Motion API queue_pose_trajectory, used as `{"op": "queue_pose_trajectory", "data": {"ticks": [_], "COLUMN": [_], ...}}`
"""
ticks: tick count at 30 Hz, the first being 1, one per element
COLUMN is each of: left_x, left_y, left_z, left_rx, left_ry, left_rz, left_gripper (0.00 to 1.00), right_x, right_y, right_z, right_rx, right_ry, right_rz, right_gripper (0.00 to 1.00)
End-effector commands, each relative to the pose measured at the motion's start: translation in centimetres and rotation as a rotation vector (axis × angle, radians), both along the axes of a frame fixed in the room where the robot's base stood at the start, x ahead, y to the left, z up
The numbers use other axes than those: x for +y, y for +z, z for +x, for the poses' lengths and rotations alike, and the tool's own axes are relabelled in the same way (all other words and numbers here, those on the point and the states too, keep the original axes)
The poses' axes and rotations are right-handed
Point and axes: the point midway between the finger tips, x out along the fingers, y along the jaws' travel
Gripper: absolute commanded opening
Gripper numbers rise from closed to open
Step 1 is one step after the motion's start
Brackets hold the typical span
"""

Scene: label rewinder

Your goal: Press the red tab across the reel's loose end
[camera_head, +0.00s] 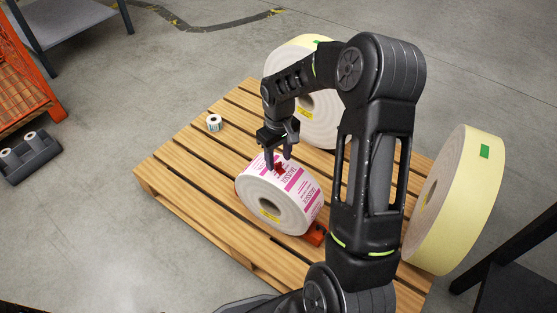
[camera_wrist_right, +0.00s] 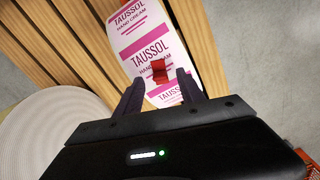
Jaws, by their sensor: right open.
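The reel (camera_head: 268,205) of white labels with pink print lies on its curved side on the wooden pallet. The red tab (camera_head: 279,168) is on the upper part of its label surface. In the right wrist view the red tab (camera_wrist_right: 160,70) lies over the printed label (camera_wrist_right: 150,50) and looks bent or folded. The label strip's end edge cannot be made out. My right gripper (camera_head: 278,157) is just above the tab, pointing down. Its two fingers are apart, one either side of the tab, with nothing gripped. Whether the fingertips touch the reel is unclear. My left gripper is not seen.
The pallet (camera_head: 160,166) carries a large pale roll (camera_head: 295,53) behind my right arm and a small roll (camera_head: 214,122) at left. Another large yellow roll (camera_head: 462,195) stands at right. An orange block (camera_head: 316,234) sits against the reel's lower right.

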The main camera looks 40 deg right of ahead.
Motion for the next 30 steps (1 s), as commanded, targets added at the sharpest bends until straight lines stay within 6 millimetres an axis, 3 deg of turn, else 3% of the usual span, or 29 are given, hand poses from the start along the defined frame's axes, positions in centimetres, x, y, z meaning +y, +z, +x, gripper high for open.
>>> {"op": "queue_pose_trajectory", "data": {"ticks": [3, 9, 30], "left_x": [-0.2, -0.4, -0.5], "left_y": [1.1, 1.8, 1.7], "left_z": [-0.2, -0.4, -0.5], "left_rx": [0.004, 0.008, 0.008], "left_ry": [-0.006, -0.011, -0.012], "left_rz": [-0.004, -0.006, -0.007], "left_gripper": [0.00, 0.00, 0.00], "right_x": [0.0, 0.0, 0.0], "right_y": [2.6, 5.0, 5.2], "right_z": [0.0, 0.0, 0.0], "right_rx": [-0.002, 0.000, 0.001], "right_ry": [0.000, -0.001, -0.001], "right_rz": [-0.001, 0.000, 0.001], "right_gripper": [0.46, 0.46, 0.46]}}
